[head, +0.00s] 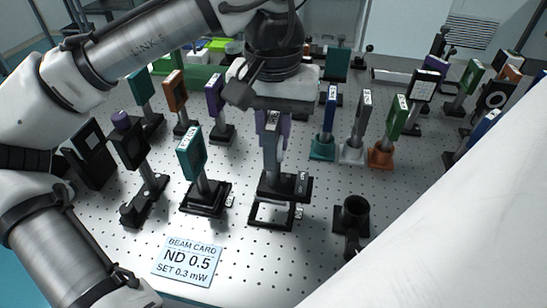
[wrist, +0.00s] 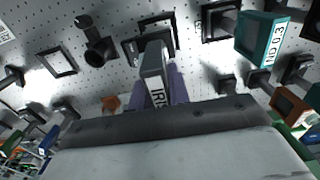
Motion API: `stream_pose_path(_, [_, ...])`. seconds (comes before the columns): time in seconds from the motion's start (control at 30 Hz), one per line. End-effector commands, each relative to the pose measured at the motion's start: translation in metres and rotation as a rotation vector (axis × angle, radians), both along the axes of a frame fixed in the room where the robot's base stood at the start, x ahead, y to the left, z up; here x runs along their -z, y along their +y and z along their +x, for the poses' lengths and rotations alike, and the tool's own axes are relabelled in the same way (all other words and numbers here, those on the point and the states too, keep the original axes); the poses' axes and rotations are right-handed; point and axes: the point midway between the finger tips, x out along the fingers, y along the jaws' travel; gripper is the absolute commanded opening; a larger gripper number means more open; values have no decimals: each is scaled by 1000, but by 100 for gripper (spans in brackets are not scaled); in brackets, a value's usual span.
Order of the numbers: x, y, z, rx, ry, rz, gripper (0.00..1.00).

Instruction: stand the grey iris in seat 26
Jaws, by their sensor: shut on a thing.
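My gripper (head: 271,128) is shut on the grey iris (head: 272,152), pointing down over the front middle of the table. The iris shows in the wrist view (wrist: 154,68) between the purple-grey fingers, its lettering partly cut off by the gripper body. It is upright, with its black base (head: 288,186) lowest. An empty black square frame seat (head: 269,226) lies just in front of and below the base, with a small tag at its right. The frame also shows in the wrist view (wrist: 174,24). I cannot read its number, nor tell the base's exact height above the table.
A teal ND 0.3 plate (head: 191,155) stands close on the left. An empty black post holder (head: 352,212) stands to the right. Blue (head: 330,108), grey (head: 361,118) and green (head: 397,117) plates stand behind right. A beam card (head: 187,261) lies front left.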

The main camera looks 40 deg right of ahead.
Motion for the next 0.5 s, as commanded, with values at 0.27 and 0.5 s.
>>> stream_pose_path(0.27, [21, 0, 0, -1, 1, -1, 0])
stream_pose_path(0.5, [54, 0, 0, 0, 1, 1, 0])
